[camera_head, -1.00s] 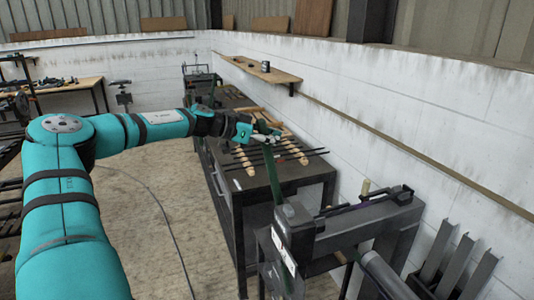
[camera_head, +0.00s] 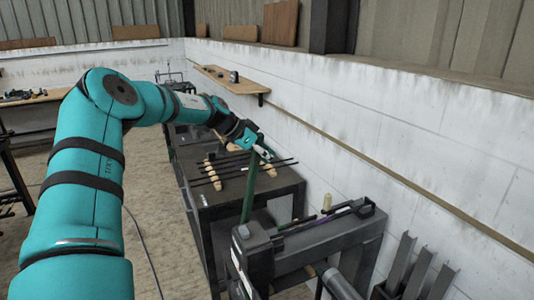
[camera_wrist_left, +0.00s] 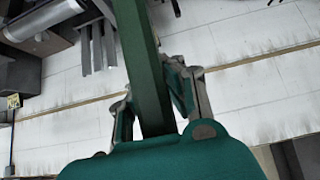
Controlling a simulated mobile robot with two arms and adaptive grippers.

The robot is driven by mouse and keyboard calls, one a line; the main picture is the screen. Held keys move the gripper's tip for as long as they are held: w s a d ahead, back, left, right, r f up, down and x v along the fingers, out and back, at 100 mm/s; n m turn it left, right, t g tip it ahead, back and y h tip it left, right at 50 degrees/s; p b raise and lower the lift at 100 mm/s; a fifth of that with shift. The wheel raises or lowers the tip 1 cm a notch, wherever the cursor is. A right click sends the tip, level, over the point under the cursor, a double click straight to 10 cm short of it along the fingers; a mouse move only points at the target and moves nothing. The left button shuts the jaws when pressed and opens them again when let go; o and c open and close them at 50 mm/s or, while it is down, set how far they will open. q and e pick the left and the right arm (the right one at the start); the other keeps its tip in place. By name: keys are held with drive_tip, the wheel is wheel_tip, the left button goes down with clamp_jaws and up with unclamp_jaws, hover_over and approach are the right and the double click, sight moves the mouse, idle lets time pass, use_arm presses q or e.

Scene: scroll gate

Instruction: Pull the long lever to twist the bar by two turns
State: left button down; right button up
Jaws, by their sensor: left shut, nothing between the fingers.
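The long green lever (camera_head: 250,188) rises from the near end of the grey twisting machine (camera_head: 315,243), its top tilted slightly right. My left gripper (camera_head: 262,152) is at the lever's upper end. In the left wrist view the lever (camera_wrist_left: 143,60) crosses close in front of the camera, with finger parts visible on both sides. The gripper is shut, but the lever hides where its fingertips meet. A thin bar (camera_head: 298,224) with a purplish stretch lies along the machine's top; its twist is too small to tell. My right gripper is out of view.
A dark workbench (camera_head: 225,205) behind the machine holds rods and wooden-handled tools. A white wall (camera_head: 420,150) with a wooden shelf (camera_head: 232,80) runs along the right. Metal angle profiles (camera_head: 410,265) stand at lower right. Floor (camera_head: 165,225) left of the bench is open.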

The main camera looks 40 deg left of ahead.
use_arm(q)
drive_tip(key=shift+d, duration=0.1)
idle(0.6)
drive_tip(key=c, duration=1.2)
unclamp_jaws()
drive_tip(key=shift+o, duration=0.2)
drive_tip(key=v, duration=1.2)
